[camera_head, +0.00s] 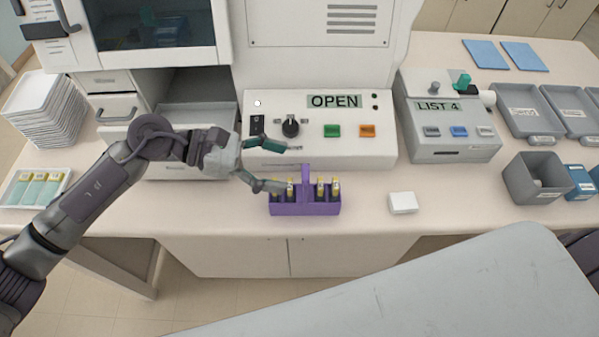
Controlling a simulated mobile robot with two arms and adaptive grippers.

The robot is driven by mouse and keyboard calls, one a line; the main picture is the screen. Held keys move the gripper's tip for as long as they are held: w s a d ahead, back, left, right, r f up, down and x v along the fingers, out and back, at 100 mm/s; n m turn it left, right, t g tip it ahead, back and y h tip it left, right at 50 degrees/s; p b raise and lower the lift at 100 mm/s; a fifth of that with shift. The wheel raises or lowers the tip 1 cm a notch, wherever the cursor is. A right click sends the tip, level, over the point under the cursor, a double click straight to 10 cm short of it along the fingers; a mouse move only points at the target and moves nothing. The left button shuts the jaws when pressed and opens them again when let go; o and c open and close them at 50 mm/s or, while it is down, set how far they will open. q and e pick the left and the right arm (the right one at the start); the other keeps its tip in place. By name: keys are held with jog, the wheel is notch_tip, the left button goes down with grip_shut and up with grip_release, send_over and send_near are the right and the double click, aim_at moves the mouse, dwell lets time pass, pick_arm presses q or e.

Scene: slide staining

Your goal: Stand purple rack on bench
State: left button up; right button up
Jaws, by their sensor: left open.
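The purple rack (305,208) stands upright on the bench (365,222) near its front edge, in front of the machine panel labelled OPEN. It has a tall middle handle (306,177) and holds several slides with yellow tops. My left gripper (287,167) comes in from the left and is open. Its fingers are at the rack's left side, one finger near the rack's top left corner and the other behind it. The fingers are apart and hold nothing; I cannot tell whether the near finger touches the rack. My right gripper is not in view.
The control panel (377,149) stands close behind the rack. A small white box (402,202) lies to the right. Further right are a LIST 4 device (452,147), grey trays (515,124) and a dark grey bin (521,185). An open drawer (183,170) is behind my left arm.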

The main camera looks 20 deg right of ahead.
pick_arm(q)
jog(key=b+v, duration=0.1)
jog(key=v, duration=0.5)
jog(key=shift+a+b, duration=0.2)
jog(key=shift+b, duration=0.2)
